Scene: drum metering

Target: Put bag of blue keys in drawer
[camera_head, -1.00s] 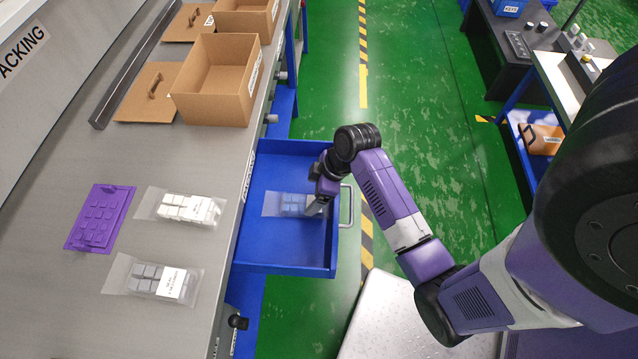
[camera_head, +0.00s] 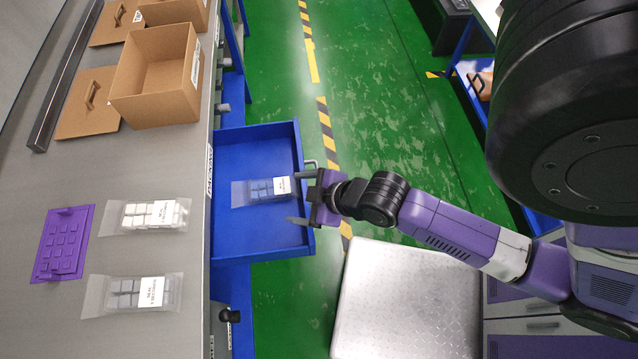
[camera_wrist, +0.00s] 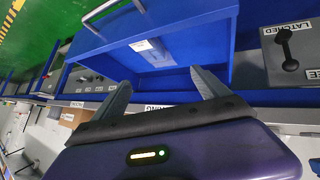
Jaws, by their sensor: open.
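The bag of blue keys (camera_head: 265,191) lies flat on the floor of the open blue drawer (camera_head: 262,236), near its middle. It is a clear bag with a white label; in the wrist view the bag (camera_wrist: 152,50) shows inside the drawer, small and partly clear. My gripper (camera_head: 294,198) is open and empty at the drawer's right side, by its front wall. Its two fingers are spread apart and point left toward the bag; I cannot tell whether a finger touches it. In the wrist view the spread fingers (camera_wrist: 160,95) show nothing between them up close.
On the grey bench lie a bag of white keys (camera_head: 150,215), a bag of grey keys (camera_head: 125,295) and a purple key tray (camera_head: 50,262). An open cardboard box (camera_head: 180,105) stands farther back. The drawer handle (camera_head: 311,164) sticks out right. Green floor lies beyond.

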